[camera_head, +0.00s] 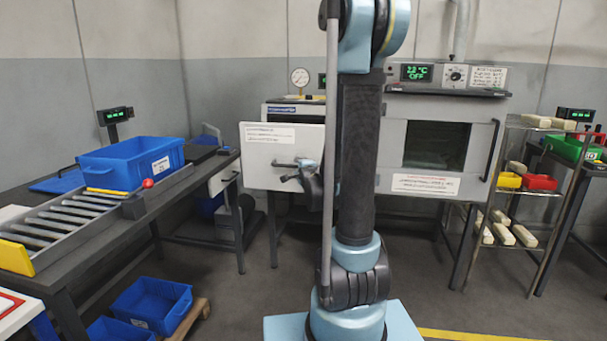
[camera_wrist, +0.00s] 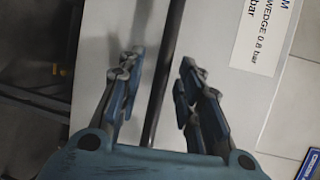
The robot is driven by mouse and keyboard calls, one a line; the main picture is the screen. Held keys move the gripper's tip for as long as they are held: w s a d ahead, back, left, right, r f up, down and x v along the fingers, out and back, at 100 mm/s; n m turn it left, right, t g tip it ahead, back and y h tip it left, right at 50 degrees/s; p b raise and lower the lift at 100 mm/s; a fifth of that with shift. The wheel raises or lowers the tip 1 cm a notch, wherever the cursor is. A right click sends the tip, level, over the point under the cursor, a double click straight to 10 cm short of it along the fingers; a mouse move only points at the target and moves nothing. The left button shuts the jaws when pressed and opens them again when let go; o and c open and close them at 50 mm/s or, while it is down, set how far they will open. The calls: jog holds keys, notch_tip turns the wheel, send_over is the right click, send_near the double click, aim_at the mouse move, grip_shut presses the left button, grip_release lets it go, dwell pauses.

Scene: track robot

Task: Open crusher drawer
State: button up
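The crusher drawer has a white front (camera_head: 262,175) with a printed label, at the centre-left of the head view. Its dark bar handle (camera_head: 285,164) runs across the front. In the wrist view, the white front (camera_wrist: 235,90) lies to the right and the dark handle bar (camera_wrist: 166,75) runs between my fingers. My gripper (camera_head: 298,175) is at the handle, partly hidden by my arm in the head view. In the wrist view, my gripper (camera_wrist: 161,85) is open around the bar, with gaps on both sides. How far the drawer stands out is unclear.
A roller conveyor table (camera_head: 75,215) with a blue crate (camera_head: 130,165) stands left. An oven (camera_head: 435,145) and a shelf rack (camera_head: 525,190) stand right. Floor before the drawer is clear.

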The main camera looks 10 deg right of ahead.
jog(key=s+r, duration=0.1)
jog(key=s, duration=0.8)
jog(key=shift+s+d+r, duration=0.2)
jog(key=shift+s+r, duration=0.1)
jog(key=shift+s, duration=0.1)
jog(key=s+d+f+n+g, duration=0.1)
jog(key=s+f+n+g, duration=0.3)
jog(key=s, duration=0.5)
jog(key=s+d+f+n+g, duration=0.1)
jog(key=s+f+n+g, duration=0.3)
jog(key=s+n, duration=0.4)
jog(key=s+f+n+g, duration=0.4)
jog(key=s+n+g, duration=0.1)
jog(key=s, duration=0.5)
jog(key=shift+s+d+f+n+g+h, duration=0.15)
jog(key=shift+d+f+n+g+h, duration=0.2)
jog(key=shift+n, duration=0.45)
jog(key=shift+r, duration=0.1)
